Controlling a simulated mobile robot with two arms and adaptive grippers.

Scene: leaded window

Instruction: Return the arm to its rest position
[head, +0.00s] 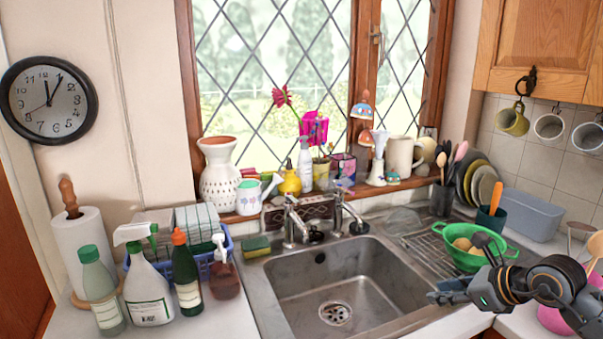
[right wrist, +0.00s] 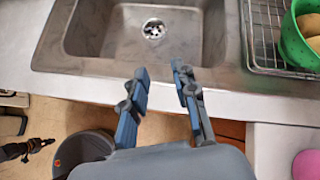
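My right arm comes in at the lower right of the head view. Its right gripper (head: 446,291) is over the counter's front edge, right of the sink (head: 290,290). In the right wrist view the two fingers of the right gripper (right wrist: 158,70) are spread apart with nothing between them. The sink (right wrist: 90,30) lies beyond the fingertips there, and its basin is empty.
A green colander (head: 452,250) with roundish food stands on the drainer, close behind my right arm. A pink bowl (head: 553,318) is beside the arm. Spray bottles (head: 147,288) and a blue basket (head: 229,240) crowd the left counter. Mugs (head: 514,121) hang at right.

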